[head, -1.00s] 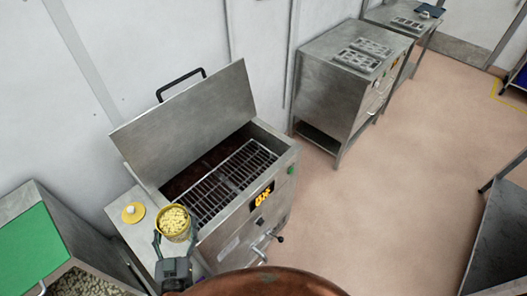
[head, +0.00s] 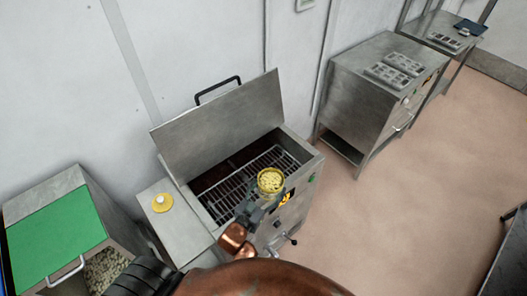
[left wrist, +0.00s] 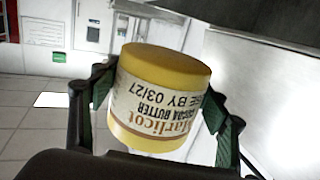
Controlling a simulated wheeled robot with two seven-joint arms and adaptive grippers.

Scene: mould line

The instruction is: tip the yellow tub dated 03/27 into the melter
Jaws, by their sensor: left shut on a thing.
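The yellow tub (head: 271,180) is open at the top and full of pale yellow pieces. My left gripper (head: 257,203) is shut on it and holds it upright above the front edge of the melter. In the left wrist view the tub (left wrist: 160,95) sits between the two fingers; its label, upside down in this view, reads "Marlicot", "cocoa butter" and a date of 03/27. The melter (head: 306,187) is a steel box with its lid (head: 222,120) raised and a wire grid (head: 235,185) inside. My right gripper is not in view.
A bin with a green lid (head: 55,232) stands at far left. A steel cabinet (head: 350,100) with moulds stands behind right.

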